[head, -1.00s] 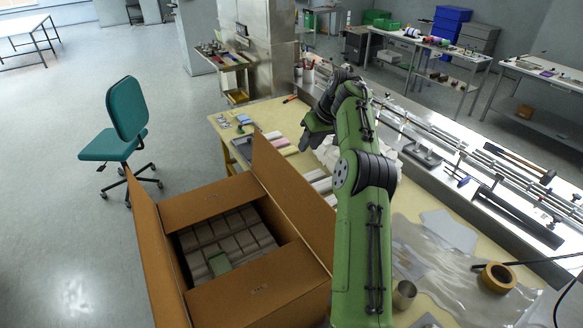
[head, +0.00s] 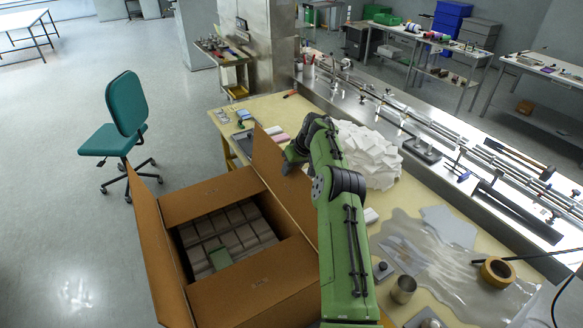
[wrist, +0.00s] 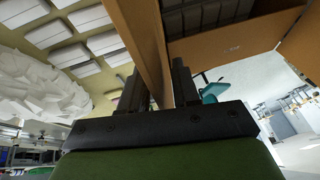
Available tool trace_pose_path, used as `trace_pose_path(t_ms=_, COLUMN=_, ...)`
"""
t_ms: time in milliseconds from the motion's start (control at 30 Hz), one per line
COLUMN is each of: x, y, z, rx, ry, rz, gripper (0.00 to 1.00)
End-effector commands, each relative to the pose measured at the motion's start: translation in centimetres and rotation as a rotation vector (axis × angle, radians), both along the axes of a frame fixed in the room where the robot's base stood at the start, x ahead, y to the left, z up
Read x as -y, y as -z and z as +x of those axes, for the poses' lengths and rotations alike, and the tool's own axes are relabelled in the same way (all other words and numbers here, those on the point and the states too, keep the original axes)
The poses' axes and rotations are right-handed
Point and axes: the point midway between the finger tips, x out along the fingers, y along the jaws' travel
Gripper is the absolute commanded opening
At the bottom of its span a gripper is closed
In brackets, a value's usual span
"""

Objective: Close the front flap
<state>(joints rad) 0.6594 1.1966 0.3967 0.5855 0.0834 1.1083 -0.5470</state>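An open brown cardboard box stands at the lower left in the head view. Its right flap (head: 284,187) and left flap (head: 158,243) stand up. Its far flap (head: 208,195) and near flap (head: 250,286) lie inward, partly over the opening. I cannot tell which one the task calls front. My gripper (head: 289,163) is at the far part of the right flap. In the wrist view, the edge of a cardboard flap (wrist: 150,45) passes between the two fingers of my gripper (wrist: 156,85). The fingers are apart, with a gap on the left side of the cardboard.
Packed grey blocks and a green one (head: 220,259) lie inside the box. A yellow table (head: 262,108) right of the box holds a white pile (head: 365,155), clear plastic film (head: 430,250), a tape roll (head: 497,274) and a metal cup (head: 403,289). A teal chair (head: 125,105) stands left on open floor.

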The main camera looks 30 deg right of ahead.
Motion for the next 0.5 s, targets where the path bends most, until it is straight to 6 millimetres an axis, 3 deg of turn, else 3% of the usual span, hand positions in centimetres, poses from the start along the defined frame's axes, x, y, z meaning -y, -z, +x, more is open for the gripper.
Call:
trace_pose_path(t_ms=67, x=0.00, y=0.02, z=0.00, rx=0.000, ry=0.000, rz=0.000, gripper=0.31)
trace_pose_path(t_ms=267, x=0.00, y=0.01, z=-0.01, rx=0.000, ry=0.000, rz=0.000, gripper=0.02)
trace_pose_path(t_ms=500, x=0.00, y=-0.01, z=0.00, rx=0.000, ry=0.000, rz=0.000, gripper=0.00)
